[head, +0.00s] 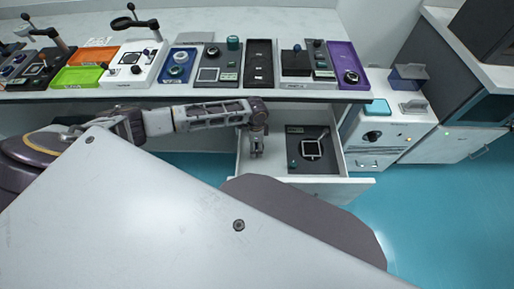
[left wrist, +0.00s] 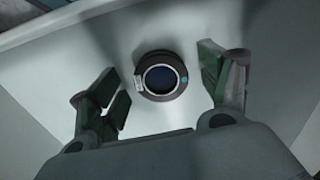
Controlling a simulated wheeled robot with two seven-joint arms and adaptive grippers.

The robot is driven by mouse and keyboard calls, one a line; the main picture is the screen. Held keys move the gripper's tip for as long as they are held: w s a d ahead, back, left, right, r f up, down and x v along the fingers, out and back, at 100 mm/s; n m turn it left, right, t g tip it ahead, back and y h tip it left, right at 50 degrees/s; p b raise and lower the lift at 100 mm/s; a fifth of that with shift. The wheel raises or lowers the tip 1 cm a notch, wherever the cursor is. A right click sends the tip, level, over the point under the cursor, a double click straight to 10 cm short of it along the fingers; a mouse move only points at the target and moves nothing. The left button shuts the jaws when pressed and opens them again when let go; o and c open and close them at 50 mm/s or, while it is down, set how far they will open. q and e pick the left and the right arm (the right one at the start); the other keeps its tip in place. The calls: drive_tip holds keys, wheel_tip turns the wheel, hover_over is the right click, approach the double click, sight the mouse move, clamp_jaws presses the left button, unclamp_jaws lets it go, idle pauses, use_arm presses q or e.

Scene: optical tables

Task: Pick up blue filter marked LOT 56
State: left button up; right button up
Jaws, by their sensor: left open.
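My left gripper (head: 257,152) reaches down into an open white drawer (head: 226,168), at its left side. In the left wrist view the left gripper (left wrist: 165,85) is open, with one finger on each side of a round filter. The filter (left wrist: 161,76) has a black ring, dark blue glass, a small white label and a teal dot. It lies flat on the pale drawer floor, between and slightly beyond the fingers, not held. The label's text is too small to read. The filter does not show clearly in the head view. My right gripper is not in view.
A dark tray (head: 325,165) with a white-framed square piece lies in the drawer's right part. The drawer walls stand close around the gripper. The bench above holds several coloured trays, including a purple one (head: 342,52). A white machine (head: 385,135) stands right of the drawer.

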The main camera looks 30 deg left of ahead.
use_arm(q)
drive_tip(key=shift+f, duration=0.1)
idle(0.4)
drive_tip(key=c, duration=1.1)
